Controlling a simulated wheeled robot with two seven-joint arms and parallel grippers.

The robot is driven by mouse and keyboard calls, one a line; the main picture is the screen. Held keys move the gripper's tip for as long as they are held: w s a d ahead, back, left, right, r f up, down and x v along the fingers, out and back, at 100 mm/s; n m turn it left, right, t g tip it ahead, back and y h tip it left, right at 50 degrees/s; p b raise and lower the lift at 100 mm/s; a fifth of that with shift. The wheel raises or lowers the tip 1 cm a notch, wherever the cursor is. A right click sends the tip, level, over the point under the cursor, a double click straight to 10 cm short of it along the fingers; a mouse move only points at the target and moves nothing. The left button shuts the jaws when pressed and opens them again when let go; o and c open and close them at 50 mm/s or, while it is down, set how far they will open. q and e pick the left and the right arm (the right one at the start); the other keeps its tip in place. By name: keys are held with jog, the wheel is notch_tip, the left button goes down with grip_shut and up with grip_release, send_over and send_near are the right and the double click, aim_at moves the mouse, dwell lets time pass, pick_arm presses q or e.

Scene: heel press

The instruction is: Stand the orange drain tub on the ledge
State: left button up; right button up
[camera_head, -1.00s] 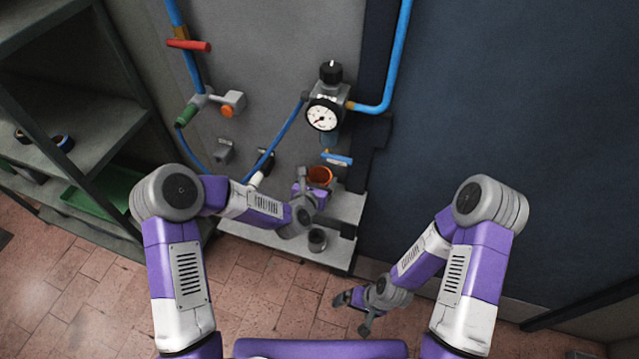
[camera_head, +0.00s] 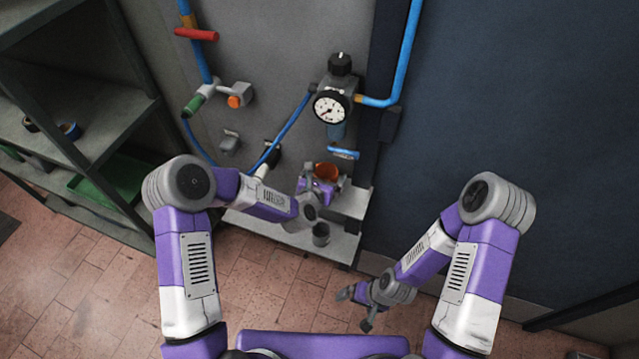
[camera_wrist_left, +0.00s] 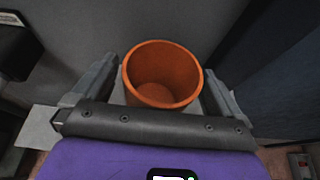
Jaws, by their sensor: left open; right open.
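The orange drain tub (camera_head: 327,170) is upright below the gauge and filter unit. In the left wrist view the tub (camera_wrist_left: 161,75) shows its open, empty mouth. My left gripper (camera_wrist_left: 160,92) is open, with one finger on each side of the tub and visible gaps to it. In the head view my left gripper (camera_head: 322,180) partly covers the tub. The grey ledge (camera_head: 352,203) lies at the tub's lower right; the tub's base is hidden, so I cannot tell what it rests on. My right gripper (camera_head: 353,308) is open and empty, low over the floor.
The pressure gauge (camera_head: 331,107) and a blue-handled valve (camera_head: 343,153) are above the tub. A blue hose (camera_head: 290,130) runs at left. Shelving (camera_head: 85,120) stands far left; the right floor is clear.

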pick_arm(q)
jog(key=p+v, duration=0.1)
jog(key=v, duration=1.1)
jog(key=s+a+f+m+g, duration=0.2)
jog(key=s+f+m+g, duration=0.4)
jog(key=s+f+m, duration=0.4)
jog(key=s+a+f+m+g, duration=0.3)
jog(key=s+f+m+g, duration=0.3)
jog(key=m, duration=1.3)
jog(key=shift+s+a+f+m, duration=0.25)
jog(key=shift+s+f+m, duration=0.15)
jog(key=shift+s+f, duration=2)
jog(key=shift+w, duration=0.15)
jog(key=shift+c, duration=0.3)
